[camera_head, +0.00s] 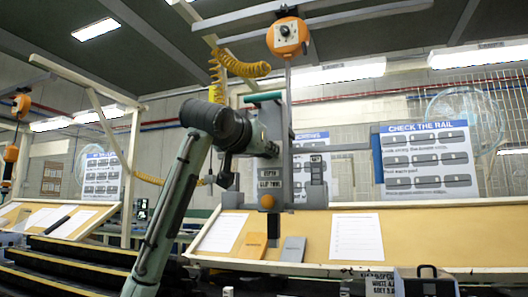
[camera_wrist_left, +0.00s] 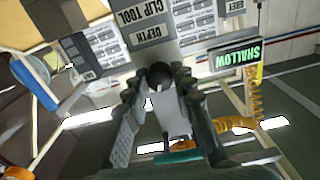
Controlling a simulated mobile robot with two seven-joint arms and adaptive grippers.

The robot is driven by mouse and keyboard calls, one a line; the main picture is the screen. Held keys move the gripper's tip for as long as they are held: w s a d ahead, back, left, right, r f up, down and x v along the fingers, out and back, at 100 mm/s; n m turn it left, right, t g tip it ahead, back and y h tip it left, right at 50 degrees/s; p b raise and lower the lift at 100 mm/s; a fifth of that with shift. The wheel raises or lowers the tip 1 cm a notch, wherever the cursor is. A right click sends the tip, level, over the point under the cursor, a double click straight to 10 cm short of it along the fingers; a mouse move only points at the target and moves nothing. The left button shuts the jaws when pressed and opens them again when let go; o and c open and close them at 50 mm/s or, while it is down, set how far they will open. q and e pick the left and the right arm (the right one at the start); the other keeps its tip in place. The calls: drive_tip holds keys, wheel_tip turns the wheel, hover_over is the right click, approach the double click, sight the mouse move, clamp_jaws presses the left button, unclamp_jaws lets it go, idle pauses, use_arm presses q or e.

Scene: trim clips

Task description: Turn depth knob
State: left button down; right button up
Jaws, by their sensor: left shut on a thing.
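The clip tool (camera_head: 271,172) is a grey upright unit with labels reading DEPTH and CLIP TOOL, under a teal bar (camera_head: 264,98). My left gripper (camera_head: 272,148) reaches it from the left, above the labels. In the left wrist view, upside down, a dark round depth knob (camera_wrist_left: 159,76) sits between the fingertips of my left gripper (camera_wrist_left: 158,88), which is shut on it. The knob is hidden in the head view. A green display reading SHALLOW (camera_wrist_left: 238,57) shows beside the tool in the wrist view. My right gripper is not in view.
An orange balancer (camera_head: 287,37) hangs above the tool, with a coiled yellow hose (camera_head: 240,67) beside it. An orange ball (camera_head: 267,201) is below the labels. A sloped tan board (camera_head: 440,236) with papers runs behind. A black case (camera_head: 428,282) stands at lower right.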

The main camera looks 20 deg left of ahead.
use_arm(q)
drive_tip(key=shift+m, duration=4)
drive_tip(key=c, duration=1.3)
unclamp_jaws()
drive_tip(key=shift+o, duration=0.2)
drive_tip(key=s, duration=1.2)
drive_tip(key=shift+a, duration=0.15)
